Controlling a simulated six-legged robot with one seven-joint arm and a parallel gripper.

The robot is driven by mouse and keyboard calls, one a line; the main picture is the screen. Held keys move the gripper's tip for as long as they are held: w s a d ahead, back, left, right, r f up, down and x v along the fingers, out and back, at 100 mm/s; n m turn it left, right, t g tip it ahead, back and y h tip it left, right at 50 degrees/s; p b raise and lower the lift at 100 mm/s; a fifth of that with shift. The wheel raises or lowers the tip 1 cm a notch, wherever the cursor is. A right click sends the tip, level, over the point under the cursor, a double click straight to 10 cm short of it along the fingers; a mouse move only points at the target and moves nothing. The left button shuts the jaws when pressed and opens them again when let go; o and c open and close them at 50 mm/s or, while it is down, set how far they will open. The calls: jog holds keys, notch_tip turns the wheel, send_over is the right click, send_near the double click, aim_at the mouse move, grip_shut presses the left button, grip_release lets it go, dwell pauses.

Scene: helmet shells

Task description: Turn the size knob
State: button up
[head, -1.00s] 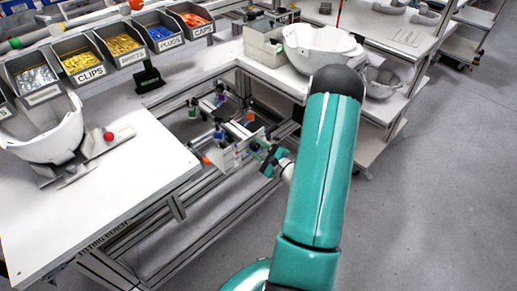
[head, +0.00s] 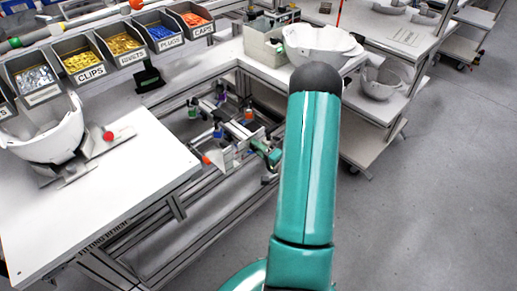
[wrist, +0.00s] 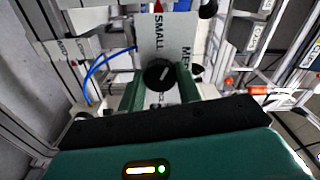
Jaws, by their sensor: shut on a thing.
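The size knob (wrist: 157,73) is a round black dial with a white pointer mark, in the middle of the wrist view. It sits on a grey label plate (wrist: 172,32). SMALL is printed above the knob and MED, cut short, to its right; lettering below is mostly hidden. The pointer slants to the upper right, toward MED. My gripper (wrist: 158,84) is shut on the knob, one green finger on each side. In the head view the green gripper (head: 264,150) shows at the fixture beside the plate, partly hidden by my arm. The knob cannot be made out there.
A white bench (head: 120,190) with a helmet shell (head: 45,135) stands at the left. Another shell (head: 318,42) rests on the back bench. Label bins line the rear. Frame rails surround the fixture. A blue cable (wrist: 97,68) runs left of the plate.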

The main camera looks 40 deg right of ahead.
jog(key=shift+n, duration=2.1)
jog(key=o, duration=1)
jog(key=shift+s, duration=0.1)
jog(key=shift+c, duration=0.2)
jog(key=s, duration=1.3)
jog(key=shift+s+d, duration=0.2)
jog(key=shift+s, duration=0.15)
